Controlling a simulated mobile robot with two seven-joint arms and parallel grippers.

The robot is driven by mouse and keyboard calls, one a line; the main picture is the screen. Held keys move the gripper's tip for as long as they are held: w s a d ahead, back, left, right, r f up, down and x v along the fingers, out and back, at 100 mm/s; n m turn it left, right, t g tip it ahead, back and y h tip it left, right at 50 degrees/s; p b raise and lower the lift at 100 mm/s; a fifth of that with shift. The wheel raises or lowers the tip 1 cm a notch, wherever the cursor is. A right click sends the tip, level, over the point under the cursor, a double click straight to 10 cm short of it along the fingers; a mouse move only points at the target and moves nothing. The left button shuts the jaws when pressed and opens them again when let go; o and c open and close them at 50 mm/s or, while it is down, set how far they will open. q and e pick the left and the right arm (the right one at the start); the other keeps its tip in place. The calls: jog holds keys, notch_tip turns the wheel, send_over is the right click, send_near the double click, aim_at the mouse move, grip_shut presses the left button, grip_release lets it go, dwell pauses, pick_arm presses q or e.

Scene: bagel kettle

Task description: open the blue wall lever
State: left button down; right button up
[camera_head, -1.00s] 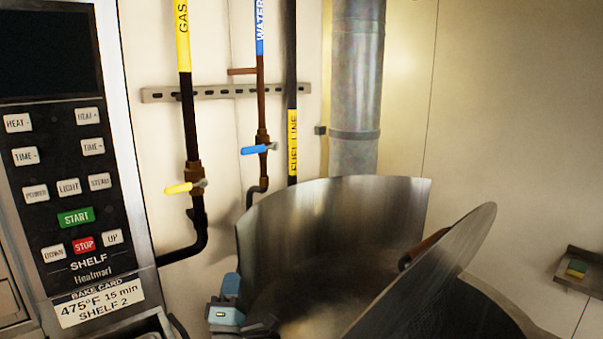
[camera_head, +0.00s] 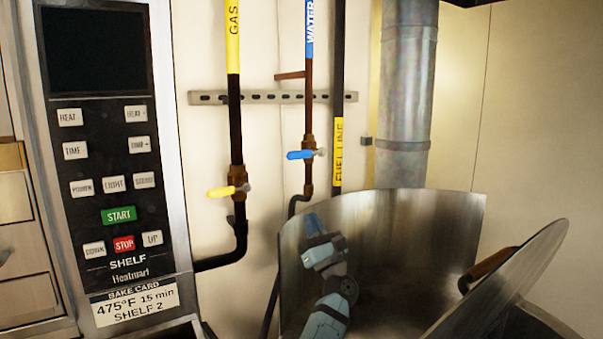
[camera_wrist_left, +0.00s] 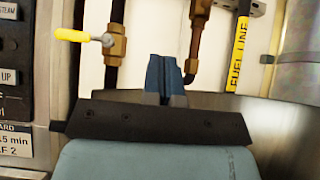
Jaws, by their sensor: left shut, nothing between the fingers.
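The blue wall lever (camera_head: 301,154) lies roughly level, pointing left from its valve on the brown water pipe (camera_head: 309,100). My left gripper (camera_head: 312,224) is below the lever, apart from it, in front of the metal kettle's inner wall. In the left wrist view its blue fingers (camera_wrist_left: 165,72) are together and empty, pointing up toward the wall. That view shows the lower brass fitting of the water pipe (camera_wrist_left: 198,22), but the blue lever is out of its frame. My right gripper is not in view.
A yellow lever (camera_head: 222,191) on the gas pipe (camera_head: 235,130) is left of the blue one. The kettle (camera_head: 420,235) stands below, its lid (camera_head: 535,265) tilted at the right. An oven panel (camera_head: 105,170) is at the left. The fuel line (camera_head: 339,120) runs close right.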

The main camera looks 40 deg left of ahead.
aim_at(308, 154)
pick_arm(q)
jog(key=d+r+p+x, duration=0.2)
jog(key=p+x, duration=0.3)
jog(key=x, duration=0.8)
jog(key=shift+s+p, duration=0.25)
jog(key=shift+p, duration=0.15)
jog(key=shift+w, duration=0.1)
